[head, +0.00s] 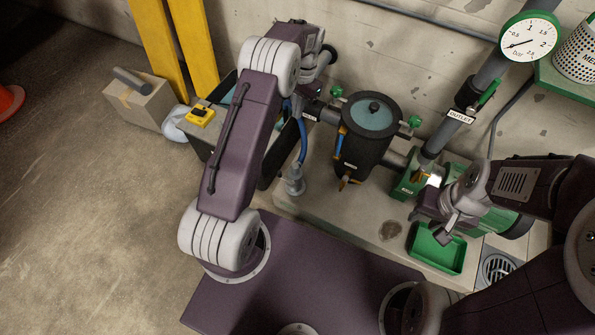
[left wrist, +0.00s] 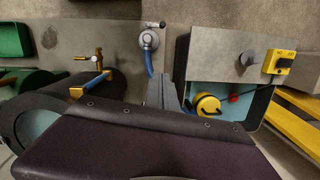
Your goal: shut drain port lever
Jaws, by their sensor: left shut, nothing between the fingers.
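The black filter housing (head: 365,140) stands by the wall. Low on its near side is a brass drain port (head: 345,181), with a blue-gripped lever (head: 341,140) above it. In the left wrist view, the brass port (left wrist: 97,57) and the blue-and-brass lever (left wrist: 90,84) show beside the housing. My left gripper (left wrist: 162,90) is shut and empty, right of the lever and apart from it, close to a blue hose (left wrist: 149,62). In the head view its fingertips are largely hidden by my arm. My right gripper (head: 436,212) is beside the green outlet fittings; its jaws are unclear.
A dark bin (head: 200,148) with a yellow device (head: 200,116) stands left of the housing. The blue hose runs down to a grey fitting (head: 294,181). A green tray (head: 436,249) lies at the front right, near a floor drain (head: 498,270). Yellow posts (head: 195,45) stand behind.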

